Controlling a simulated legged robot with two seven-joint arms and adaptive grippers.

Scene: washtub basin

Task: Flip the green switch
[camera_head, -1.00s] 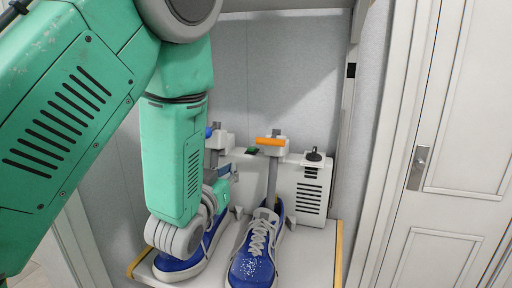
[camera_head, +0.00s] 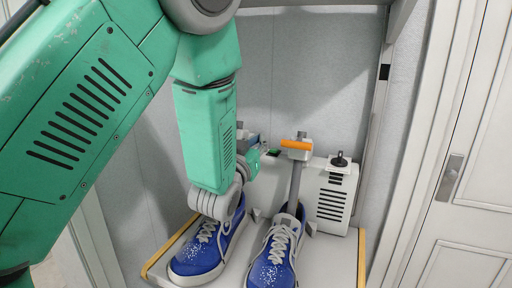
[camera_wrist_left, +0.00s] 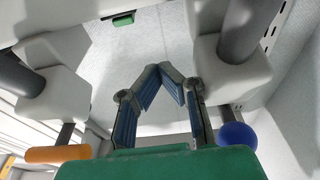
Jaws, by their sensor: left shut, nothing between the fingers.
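The green switch (camera_head: 273,153) is a small dark green piece on top of the white unit behind the shoes, left of the orange handle. It also shows in the left wrist view, near the top edge (camera_wrist_left: 123,20). My left gripper (camera_head: 262,147) is just left of the switch in the head view, partly hidden by my own arm. In the left wrist view its two blue-grey fingers (camera_wrist_left: 165,70) are shut with nothing between them. The fingertips appear apart from the switch; the exact distance is unclear. My right gripper is not in view.
An orange handle (camera_head: 296,145) on a grey post stands right of the switch. A blue ball knob (camera_wrist_left: 237,137) shows in the left wrist view. Two blue shoes, left (camera_head: 200,256) and right (camera_head: 271,262), sit in front. A black knob (camera_head: 340,160) tops the vented box.

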